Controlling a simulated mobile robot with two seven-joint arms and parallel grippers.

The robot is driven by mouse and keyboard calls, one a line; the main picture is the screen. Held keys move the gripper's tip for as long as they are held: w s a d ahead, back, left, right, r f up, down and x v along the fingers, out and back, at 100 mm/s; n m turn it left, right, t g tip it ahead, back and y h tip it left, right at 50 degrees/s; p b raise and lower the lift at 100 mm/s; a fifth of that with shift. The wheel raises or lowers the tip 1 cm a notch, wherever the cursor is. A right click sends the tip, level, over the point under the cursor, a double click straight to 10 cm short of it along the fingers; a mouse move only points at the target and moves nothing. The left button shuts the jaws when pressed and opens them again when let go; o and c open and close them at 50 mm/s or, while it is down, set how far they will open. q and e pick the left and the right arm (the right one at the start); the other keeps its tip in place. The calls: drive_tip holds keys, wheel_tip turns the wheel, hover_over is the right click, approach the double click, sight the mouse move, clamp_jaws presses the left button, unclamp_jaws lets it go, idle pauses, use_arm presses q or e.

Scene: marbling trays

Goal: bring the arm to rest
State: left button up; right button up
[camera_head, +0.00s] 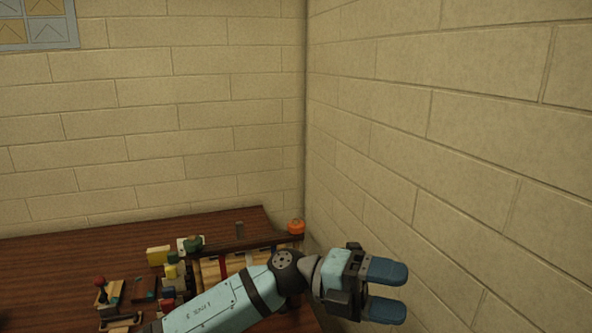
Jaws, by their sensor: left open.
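My left arm (225,301) comes in from the bottom left, light blue with dark bands, and reaches to the right past the table's right side. My left gripper (388,290) is at its end, with two blue fingers apart and nothing between them. It is in front of the right wall, clear of the objects on the table. The arm hides part of the table and some things behind it. My right gripper is not in view.
A dark brown wooden table (60,262) stands at the lower left in a corner of block walls (470,130). An orange round object (296,227), a dark green one (193,243), a yellow block (158,256) and several small items crowd its right part. The table's left part is bare.

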use_arm(q)
drive_tip(key=w+a+f+n+t+y, duration=0.25)
drive_tip(key=a+f+n+t, duration=0.8)
drive_tip(key=n, duration=0.65)
drive_tip(key=w+a+f+n+t+y, duration=0.1)
drive_tip(key=a+f+n+t+y, duration=0.3)
drive_tip(key=a+f+n+t, duration=0.9)
drive_tip(key=s+a+f+n+g+y, duration=0.2)
drive_tip(key=s+a+f+n+y, duration=0.25)
drive_tip(key=s+f, duration=0.45)
drive_tip(key=s+a+f+n+g+y, duration=0.35)
drive_tip(key=s+f+n, duration=0.25)
drive_tip(key=s+f, duration=0.35)
wheel_tip(320, 180, up, 14)
drive_tip(key=a+t+p, duration=0.1)
drive_tip(key=p, duration=1.4)
drive_tip(key=shift+w+a+f+m+t, duration=0.2)
drive_tip(key=shift+w+m+t, duration=0.1)
drive_tip(key=shift+m, duration=0.15)
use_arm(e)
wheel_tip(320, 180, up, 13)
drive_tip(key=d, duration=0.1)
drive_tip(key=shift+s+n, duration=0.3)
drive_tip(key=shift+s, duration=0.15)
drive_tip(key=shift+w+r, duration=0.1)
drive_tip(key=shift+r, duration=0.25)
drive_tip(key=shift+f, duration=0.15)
